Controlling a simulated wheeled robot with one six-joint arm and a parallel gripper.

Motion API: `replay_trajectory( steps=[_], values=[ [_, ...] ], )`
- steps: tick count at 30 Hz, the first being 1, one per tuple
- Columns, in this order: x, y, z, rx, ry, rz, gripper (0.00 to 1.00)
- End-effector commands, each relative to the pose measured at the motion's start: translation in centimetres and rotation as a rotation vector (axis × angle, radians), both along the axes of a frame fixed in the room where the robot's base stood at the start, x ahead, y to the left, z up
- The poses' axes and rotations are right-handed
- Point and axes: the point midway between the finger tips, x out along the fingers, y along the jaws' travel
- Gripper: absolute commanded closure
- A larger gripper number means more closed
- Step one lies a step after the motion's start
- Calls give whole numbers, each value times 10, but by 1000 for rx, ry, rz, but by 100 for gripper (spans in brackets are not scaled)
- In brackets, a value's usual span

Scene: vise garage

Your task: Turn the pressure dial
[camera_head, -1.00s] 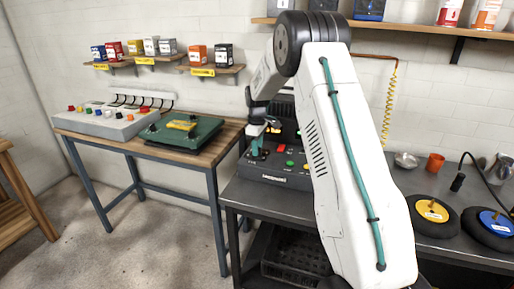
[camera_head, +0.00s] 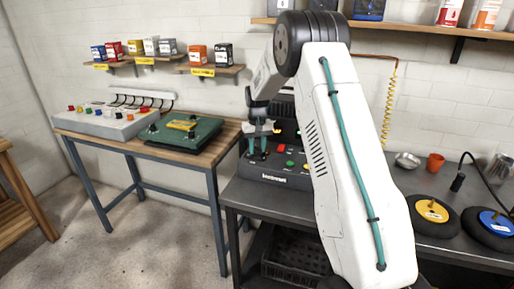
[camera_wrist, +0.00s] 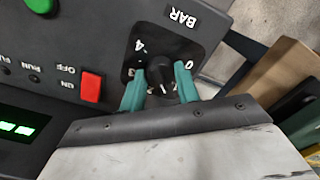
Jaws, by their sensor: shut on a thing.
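The pressure dial (camera_wrist: 160,74) is a black knob on a dark square plate marked "BAR", with a 4 and a 0 readable around it in the wrist view. It sits on the front of a dark control box, and the other marks are partly hidden. My gripper (camera_wrist: 160,90) has its teal fingers on either side of the knob, shut on it. In the head view my gripper (camera_head: 257,152) is at the left end of the control box (camera_head: 283,180), and the dial is hidden there behind the fingers.
A red switch (camera_wrist: 91,87) marked OFF and ON and a green button (camera_wrist: 40,4) are close to the dial. A green case (camera_head: 190,130) lies on the wooden table at left. Wheels with yellow and blue hubs (camera_head: 432,210) lie on the dark bench at right.

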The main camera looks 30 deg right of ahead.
Motion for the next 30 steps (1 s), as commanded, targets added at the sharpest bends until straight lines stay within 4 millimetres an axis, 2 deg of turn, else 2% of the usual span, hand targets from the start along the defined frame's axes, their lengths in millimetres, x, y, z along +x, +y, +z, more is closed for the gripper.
replay_trajectory(
  steps=[12, 29, 30],
  values=[
    [-1, 0, 0, 0, 3, -192, 91],
    [-1, 0, 0, 0, 4, -220, 91],
    [-1, 0, 0, 0, 3, -220, 60]
  ],
)
